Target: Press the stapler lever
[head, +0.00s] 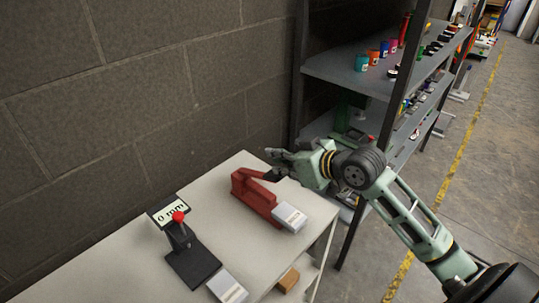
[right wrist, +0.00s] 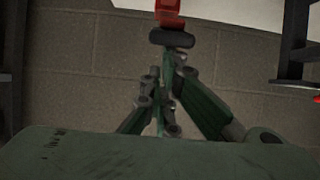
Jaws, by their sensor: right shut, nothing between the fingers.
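The red stapler (head: 258,202) stands on the white table, with a raised lever that appears to end in a black pad (head: 271,176). My right gripper (head: 274,156) is shut and empty, just above and behind the pad. In the right wrist view its closed fingers (right wrist: 168,78) point toward the black pad (right wrist: 172,38), with the red lever (right wrist: 168,12) beyond it. The fingertips look very close to the pad; I cannot tell whether they touch it. My left gripper is out of view.
A small white labelled box (head: 291,216) sits at the stapler's front end. A black device with a red knob (head: 178,217) and a "0 mm" display stands left, with another white box (head: 228,287) before it. Shelves (head: 345,75) stand behind my right arm; a block wall is behind the table (head: 120,262).

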